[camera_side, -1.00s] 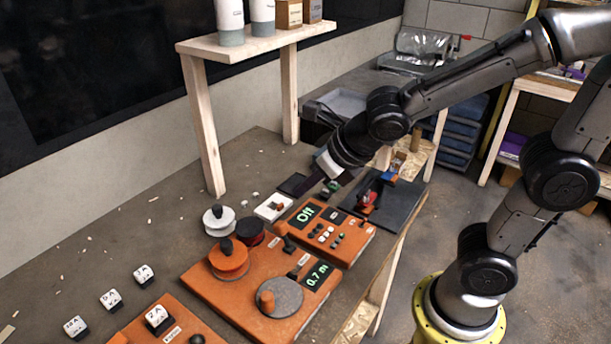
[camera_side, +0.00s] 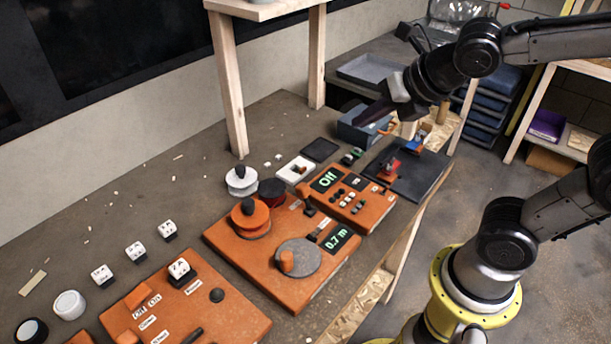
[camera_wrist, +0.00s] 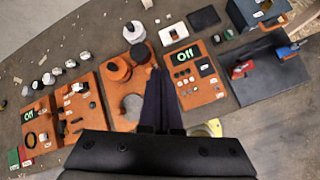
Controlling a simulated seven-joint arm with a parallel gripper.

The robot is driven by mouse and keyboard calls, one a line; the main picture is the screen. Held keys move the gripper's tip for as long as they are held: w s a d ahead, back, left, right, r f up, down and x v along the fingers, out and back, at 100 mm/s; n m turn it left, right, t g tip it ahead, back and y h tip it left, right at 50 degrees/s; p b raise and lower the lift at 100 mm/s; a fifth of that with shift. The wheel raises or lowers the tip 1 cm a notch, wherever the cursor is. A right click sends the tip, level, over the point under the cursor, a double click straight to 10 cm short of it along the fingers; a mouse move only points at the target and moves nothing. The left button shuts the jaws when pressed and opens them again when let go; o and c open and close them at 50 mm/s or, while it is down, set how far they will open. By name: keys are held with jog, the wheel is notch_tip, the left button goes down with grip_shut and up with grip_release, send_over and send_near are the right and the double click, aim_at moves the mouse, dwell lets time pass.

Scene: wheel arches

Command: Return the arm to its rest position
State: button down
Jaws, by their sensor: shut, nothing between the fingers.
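My gripper (camera_side: 377,114) is in the air above the far right part of the bench, over the blue box and near the dark mat. Its fingers point down and left and hold nothing. In the wrist view the dark fingers (camera_wrist: 162,100) lie side by side, closed, against the orange panels below. My arm bends up and back to the right, with its base on a yellow ring at the lower right in the side view.
Below are an orange panel reading "Off" (camera_side: 352,211), an orange panel with spools reading "0.7 m" (camera_side: 230,240), and a dark mat (camera_side: 422,180) with red and blue tools. A wooden shelf post (camera_side: 226,85) stands left of my gripper. A blue box (camera_side: 356,127) sits behind the mat.

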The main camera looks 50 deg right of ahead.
jog(key=s+f+m+g, duration=0.1)
jog(key=s+m, duration=0.4)
jog(key=m, duration=1)
jog(key=s+f+m+g, duration=0.1)
jog(key=s+m, duration=0.5)
jog(key=m, duration=0.9)
jog(key=shift+s+d+f+g+y, duration=0.2)
jog(key=shift+s+f+g+y, duration=0.1)
jog(key=shift+y, duration=0.1)
